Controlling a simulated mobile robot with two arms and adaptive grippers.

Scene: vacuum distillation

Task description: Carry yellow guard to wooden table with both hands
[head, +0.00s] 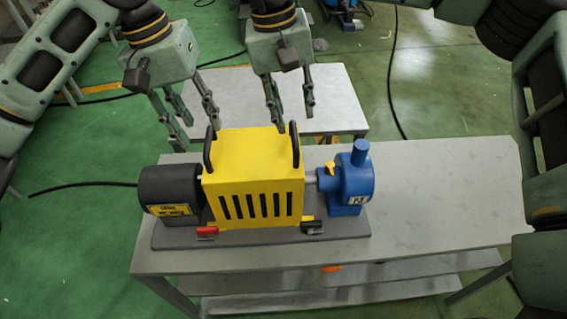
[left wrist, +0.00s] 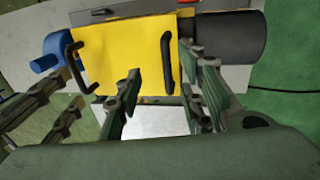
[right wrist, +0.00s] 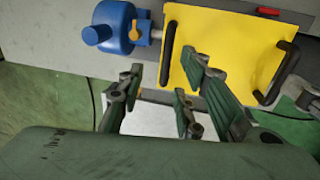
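The yellow guard (head: 253,165), a slotted box with two black top handles, sits over the middle of the machine on a grey bench. My left gripper (head: 197,137) is open and empty, just behind the left handle (head: 208,150). In the left wrist view that handle (left wrist: 167,62) lines up between the spread fingers. My right gripper (head: 294,118) is open and empty behind the right handle (head: 295,146). In the right wrist view that handle (right wrist: 168,55) lines up between its fingers. Neither gripper visibly holds a handle. No table is clearly wooden; a pale-topped table (head: 335,95) stands behind.
A black motor (head: 168,186) stands left of the guard and a blue pump (head: 352,183) right of it, on a dark base (head: 270,238). The bench (head: 450,190) is clear at right. Cables cross the green floor.

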